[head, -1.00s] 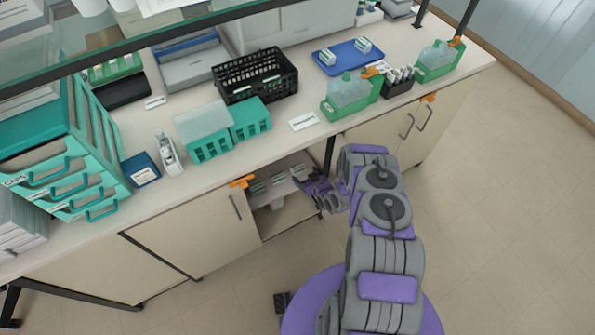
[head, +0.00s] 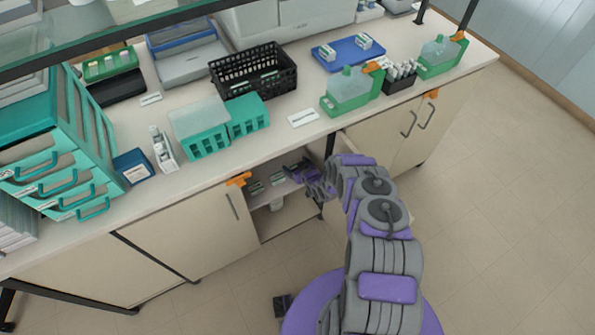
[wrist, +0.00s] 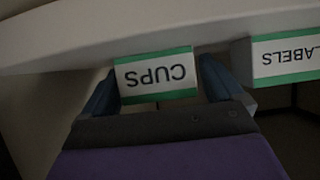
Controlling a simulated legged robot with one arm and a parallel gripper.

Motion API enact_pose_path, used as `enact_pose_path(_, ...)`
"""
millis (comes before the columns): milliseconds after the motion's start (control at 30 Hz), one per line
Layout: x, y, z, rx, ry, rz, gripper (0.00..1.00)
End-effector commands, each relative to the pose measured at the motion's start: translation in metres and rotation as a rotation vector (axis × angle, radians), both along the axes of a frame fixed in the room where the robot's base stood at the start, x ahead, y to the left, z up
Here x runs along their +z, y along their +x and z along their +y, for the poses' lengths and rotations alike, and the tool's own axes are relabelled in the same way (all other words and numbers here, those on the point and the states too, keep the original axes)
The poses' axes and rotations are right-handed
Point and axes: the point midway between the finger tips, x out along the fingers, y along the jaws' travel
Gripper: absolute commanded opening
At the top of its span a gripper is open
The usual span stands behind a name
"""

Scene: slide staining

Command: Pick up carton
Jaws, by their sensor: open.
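A white carton with green edges, labelled CUPS (wrist: 155,77), shows upside down in the wrist view. My gripper (wrist: 160,85) is open, with one blue finger on each side of this carton; I cannot tell whether they touch it. A second carton labelled LABELS (wrist: 285,55) stands just right of the right finger. In the head view my gripper (head: 306,174) reaches into the open cabinet below the bench. Small cartons (head: 277,180) sit there on the shelf; my gripper partly hides the rightmost.
The pale shelf board (wrist: 70,42) crosses the top of the wrist view. The bench top (head: 315,140) overhangs the cabinet opening. An open cabinet door (head: 338,205) is beside my arm.

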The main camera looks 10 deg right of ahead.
Motion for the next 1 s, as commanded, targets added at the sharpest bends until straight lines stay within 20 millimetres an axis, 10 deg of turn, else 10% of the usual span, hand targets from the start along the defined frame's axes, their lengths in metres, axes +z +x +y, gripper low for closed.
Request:
enact_pose_path(267, -0.0022, 0.0023, 0.0014, 0.0, 0.001, 0.002, 0.94)
enact_pose_path(833, -0.0024, 0.0019, 0.0014, 0.0, 0.0, 0.003, 0.4)
enact_pose_path(1000, -0.0024, 0.0019, 0.0014, 0.0, 0.0, 0.003, 0.38)
